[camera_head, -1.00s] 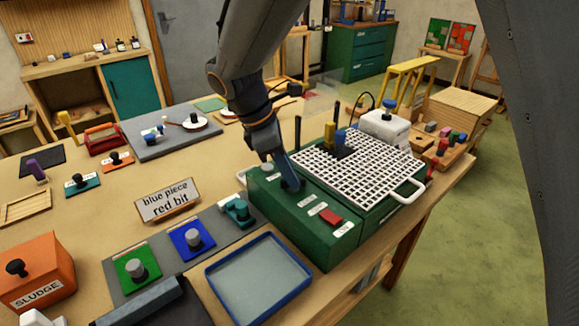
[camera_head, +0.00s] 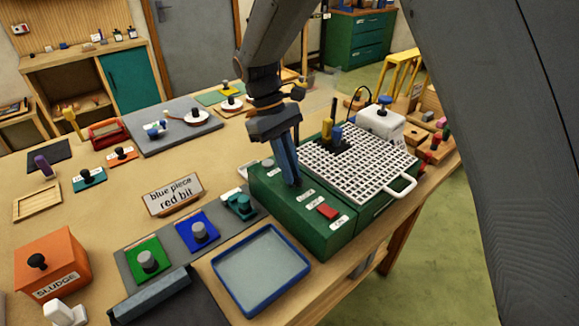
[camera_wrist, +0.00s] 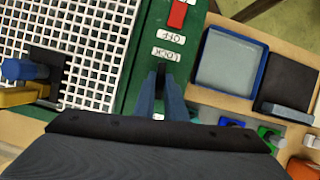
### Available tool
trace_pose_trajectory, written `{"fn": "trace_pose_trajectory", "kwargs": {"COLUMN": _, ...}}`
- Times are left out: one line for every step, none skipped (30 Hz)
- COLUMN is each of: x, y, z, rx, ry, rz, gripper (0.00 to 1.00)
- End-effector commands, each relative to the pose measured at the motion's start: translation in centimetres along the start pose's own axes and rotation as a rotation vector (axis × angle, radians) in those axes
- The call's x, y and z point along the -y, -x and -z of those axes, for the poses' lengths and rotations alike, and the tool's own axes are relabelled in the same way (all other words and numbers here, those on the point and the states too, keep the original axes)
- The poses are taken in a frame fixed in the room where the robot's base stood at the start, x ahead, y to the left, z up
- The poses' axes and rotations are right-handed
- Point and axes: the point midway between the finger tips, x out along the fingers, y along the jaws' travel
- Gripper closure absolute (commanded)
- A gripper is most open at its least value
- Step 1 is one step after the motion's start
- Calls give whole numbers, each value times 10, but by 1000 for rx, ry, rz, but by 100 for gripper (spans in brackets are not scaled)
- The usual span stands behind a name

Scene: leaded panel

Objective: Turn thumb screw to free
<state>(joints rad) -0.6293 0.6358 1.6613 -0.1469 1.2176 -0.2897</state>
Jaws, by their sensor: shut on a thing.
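My gripper (camera_head: 296,184) points down at the top of the green machine box (camera_head: 330,239), near its left part. Its blue fingers are closed on the small dark thumb screw (camera_wrist: 161,69), which they mostly hide. A white label reading LOCK (camera_wrist: 167,54) lies just beyond the fingertips in the wrist view. A small white patch (camera_wrist: 158,117) shows between the fingers, too small to read. Which way the screw points cannot be told.
A red switch (camera_head: 327,211) with labels is on the box's front part. A white grid (camera_head: 350,165) with a handle covers the box's right side, with blue and yellow pieces at its back. A blue-rimmed tray (camera_head: 304,273) stands in front.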

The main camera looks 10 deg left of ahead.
Motion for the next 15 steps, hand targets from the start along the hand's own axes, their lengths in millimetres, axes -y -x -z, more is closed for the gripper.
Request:
{"fn": "trace_pose_trajectory", "kwargs": {"x": -1, "y": 1, "z": 0, "rx": -1, "ry": -24, "rz": 9, "gripper": 100}}
{"fn": "trace_pose_trajectory", "kwargs": {"x": -1, "y": 1, "z": 0, "rx": -1, "ry": -35, "rz": 14, "gripper": 100}}
{"fn": "trace_pose_trajectory", "kwargs": {"x": -1, "y": 1, "z": 0, "rx": -1, "ry": -49, "rz": 20, "gripper": 100}}
{"fn": "trace_pose_trajectory", "kwargs": {"x": -1, "y": 1, "z": 0, "rx": -1, "ry": -60, "rz": 24, "gripper": 100}}
{"fn": "trace_pose_trajectory", "kwargs": {"x": -1, "y": 1, "z": 0, "rx": -1, "ry": -69, "rz": 27, "gripper": 100}}
{"fn": "trace_pose_trajectory", "kwargs": {"x": -1, "y": 1, "z": 0, "rx": -1, "ry": -78, "rz": 32, "gripper": 100}}
{"fn": "trace_pose_trajectory", "kwargs": {"x": -1, "y": 1, "z": 0, "rx": -1, "ry": -85, "rz": 35, "gripper": 100}}
{"fn": "trace_pose_trajectory", "kwargs": {"x": -1, "y": 1, "z": 0, "rx": -1, "ry": -91, "rz": 37, "gripper": 100}}
{"fn": "trace_pose_trajectory", "kwargs": {"x": -1, "y": 1, "z": 0, "rx": -1, "ry": -97, "rz": 40, "gripper": 100}}
{"fn": "trace_pose_trajectory", "kwargs": {"x": -1, "y": 1, "z": 0, "rx": -1, "ry": -102, "rz": 42, "gripper": 100}}
{"fn": "trace_pose_trajectory", "kwargs": {"x": -1, "y": 1, "z": 0, "rx": -1, "ry": -105, "rz": 43, "gripper": 100}}
{"fn": "trace_pose_trajectory", "kwargs": {"x": -1, "y": 1, "z": 0, "rx": -1, "ry": -108, "rz": 44, "gripper": 100}}
{"fn": "trace_pose_trajectory", "kwargs": {"x": -1, "y": 1, "z": 0, "rx": -1, "ry": -110, "rz": 45, "gripper": 100}}
{"fn": "trace_pose_trajectory", "kwargs": {"x": -1, "y": 1, "z": 0, "rx": -1, "ry": -111, "rz": 45, "gripper": 100}}
{"fn": "trace_pose_trajectory", "kwargs": {"x": -1, "y": 1, "z": 0, "rx": -1, "ry": -112, "rz": 46, "gripper": 100}}
